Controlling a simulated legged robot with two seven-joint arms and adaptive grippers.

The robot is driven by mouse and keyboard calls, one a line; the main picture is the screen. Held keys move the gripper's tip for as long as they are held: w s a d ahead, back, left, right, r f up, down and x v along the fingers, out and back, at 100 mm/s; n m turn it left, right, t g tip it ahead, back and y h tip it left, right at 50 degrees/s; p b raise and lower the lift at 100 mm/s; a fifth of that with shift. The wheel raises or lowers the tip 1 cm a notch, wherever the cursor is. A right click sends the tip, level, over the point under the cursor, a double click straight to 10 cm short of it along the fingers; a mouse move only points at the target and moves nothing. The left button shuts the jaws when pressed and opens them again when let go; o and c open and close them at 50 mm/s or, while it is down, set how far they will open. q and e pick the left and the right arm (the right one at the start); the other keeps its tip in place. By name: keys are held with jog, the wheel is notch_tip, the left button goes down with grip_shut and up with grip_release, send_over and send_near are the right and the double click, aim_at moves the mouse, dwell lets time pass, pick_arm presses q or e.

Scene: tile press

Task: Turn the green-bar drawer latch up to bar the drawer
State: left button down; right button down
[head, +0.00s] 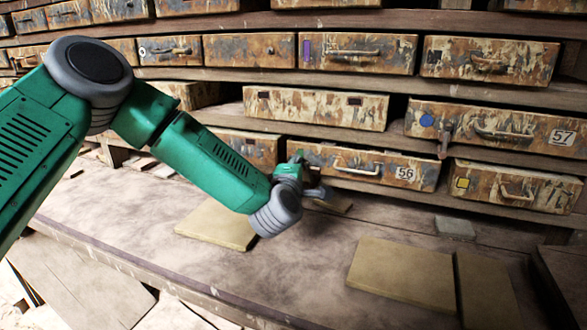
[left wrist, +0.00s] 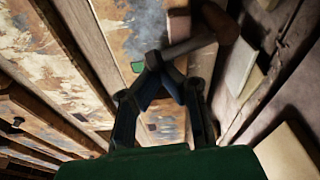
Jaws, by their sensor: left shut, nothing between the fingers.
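The drawer numbered 56 (head: 405,172) is rusty, with a light bar handle (head: 343,167). A small green mark (head: 299,154) shows at its left end and in the left wrist view (left wrist: 137,67). My left gripper (head: 318,191) is at the left lower part of this drawer front. In the left wrist view its fingers (left wrist: 157,68) are shut and empty. A grey rod with a brown end, apparently the latch (left wrist: 190,47), lies right at the fingertips; I cannot tell whether they touch. In the head view the gripper hides this latch. My right gripper is out of view.
The drawer numbered 57 (head: 530,133), with a blue dot and a hanging brown latch (head: 445,141), is at the upper right. A yellow-marked drawer (head: 515,190) is below it. Tan tiles (head: 217,225) (head: 403,273) lie on the dusty bench (head: 310,260), which has clear room between them.

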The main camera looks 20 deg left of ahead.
pick_arm(q)
jog(key=shift+d+r+m, duration=0.2)
jog(key=shift+d+m, duration=0.3)
jog(key=shift+m, duration=0.15)
jog(key=shift+d+r+m, duration=0.15)
jog(key=shift+d+m, duration=0.3)
jog(key=shift+m, duration=0.2)
jog(key=shift+a, duration=0.15)
jog(key=shift+w, duration=0.15)
